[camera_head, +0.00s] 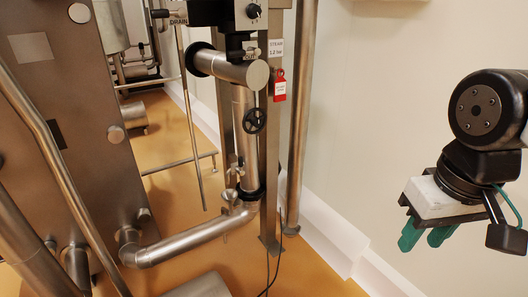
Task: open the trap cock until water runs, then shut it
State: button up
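My gripper (426,238) hangs at the far right, near the pale wall, with its two green fingers pointing down. The fingers stand apart with nothing between them, well away from the pipework. A small metal fitting (230,197) sits on the low steel pipe (190,242) near its elbow, and a short stub hangs below it. It may be the trap cock, but no label on it is readable. A black handwheel (254,120) is on the upright steel pipe (243,150) above. I see no running water.
A red tag (280,86) hangs beside a "STEAM 1.2 bar" label (276,48) on a post. A large steel panel (75,120) fills the left. Tan floor (240,270) and a white wall plinth (335,242) lie between gripper and pipes.

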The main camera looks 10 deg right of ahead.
aim_at(239, 169)
jog(key=i, duration=0.95)
jog(key=u, duration=0.5)
